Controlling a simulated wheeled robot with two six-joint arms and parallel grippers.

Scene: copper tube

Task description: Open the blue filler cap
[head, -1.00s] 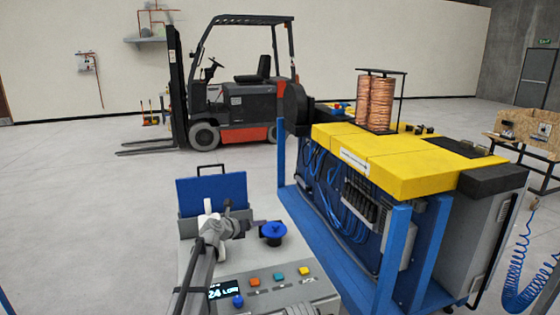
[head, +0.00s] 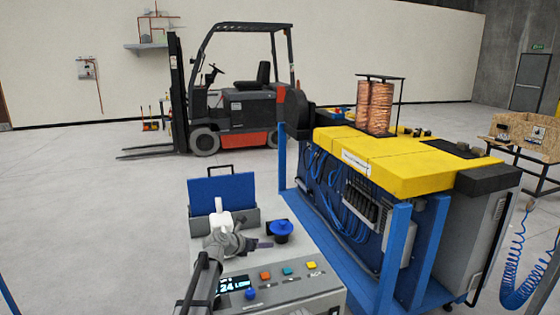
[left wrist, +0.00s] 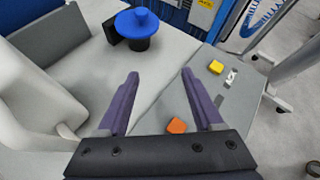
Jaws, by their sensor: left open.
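The blue filler cap (head: 281,227) sits on a short black neck on the light grey machine top, to the right of the grey box with the blue lid. It also shows in the left wrist view (left wrist: 138,22), upright on its neck. My left gripper (head: 264,243) is just left of and slightly below the cap in the head view. In the left wrist view its two purple fingers (left wrist: 160,75) are spread apart with nothing between them, and the cap lies beyond their tips. The cap and fingers look apart. My right gripper is not in view.
A control panel (head: 279,287) with a display and coloured buttons is in front of the cap. The grey box with a blue lid (head: 221,193) stands behind left. A yellow-topped machine (head: 398,165) is to the right. A forklift (head: 240,108) stands far back.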

